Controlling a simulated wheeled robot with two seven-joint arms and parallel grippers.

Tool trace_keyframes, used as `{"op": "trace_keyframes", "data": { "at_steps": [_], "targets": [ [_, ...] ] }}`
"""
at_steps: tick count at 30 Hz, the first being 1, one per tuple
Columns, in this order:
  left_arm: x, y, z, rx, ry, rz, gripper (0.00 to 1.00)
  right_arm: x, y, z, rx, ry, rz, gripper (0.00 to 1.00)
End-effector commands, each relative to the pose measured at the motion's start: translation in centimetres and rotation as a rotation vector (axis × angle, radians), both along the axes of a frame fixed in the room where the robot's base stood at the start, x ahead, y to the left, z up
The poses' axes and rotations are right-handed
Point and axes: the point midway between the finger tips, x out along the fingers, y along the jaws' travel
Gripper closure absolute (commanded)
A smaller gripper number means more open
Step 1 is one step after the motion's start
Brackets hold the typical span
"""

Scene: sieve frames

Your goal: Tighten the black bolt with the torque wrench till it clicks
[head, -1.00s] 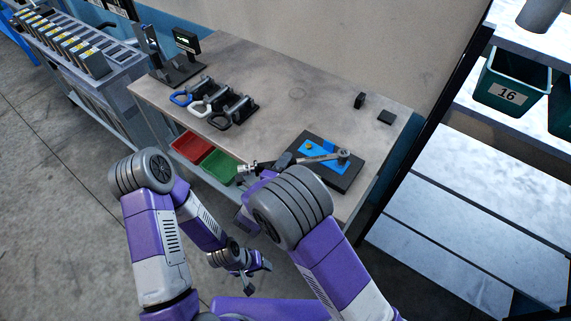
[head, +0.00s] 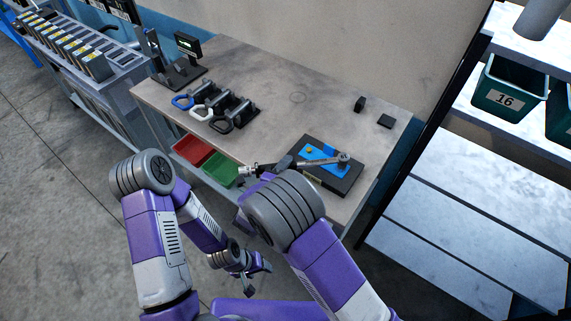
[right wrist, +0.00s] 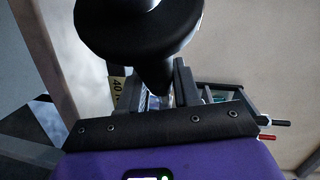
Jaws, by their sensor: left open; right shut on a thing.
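My right gripper (head: 284,163) is shut on the torque wrench (head: 325,160), partly hidden by my own right arm. The wrench lies across a blue fixture (head: 312,149) on a dark base plate (head: 325,183), its head at the fixture's right end. The black bolt is not visible; I cannot tell whether the wrench head covers it. In the right wrist view a large black rounded part, probably the wrench handle (right wrist: 150,65), runs down between the fingers. My left gripper (head: 250,281) is open and empty, low in front of the bench.
The grey workbench (head: 275,100) holds several clamp-like tools with blue, white and black handles (head: 215,108) and a small display (head: 187,43). Red (head: 192,149) and green (head: 219,169) bins sit below its front edge. A shelf with a teal bin (head: 510,88) stands right.

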Motion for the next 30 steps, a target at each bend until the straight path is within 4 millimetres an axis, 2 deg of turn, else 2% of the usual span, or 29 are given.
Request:
{"op": "trace_keyframes", "data": {
  "at_steps": [14,30],
  "targets": [
    [0.0,0.0,0.3,0.000,0.000,0.000,0.40,-0.1,0.0,0.4,-0.002,-0.006,0.010,1.00],
    [0.0,0.0,2.7,0.000,0.000,0.000,0.40,-0.1,0.0,2.8,-0.002,-0.006,0.010,1.00]
  ]
}}
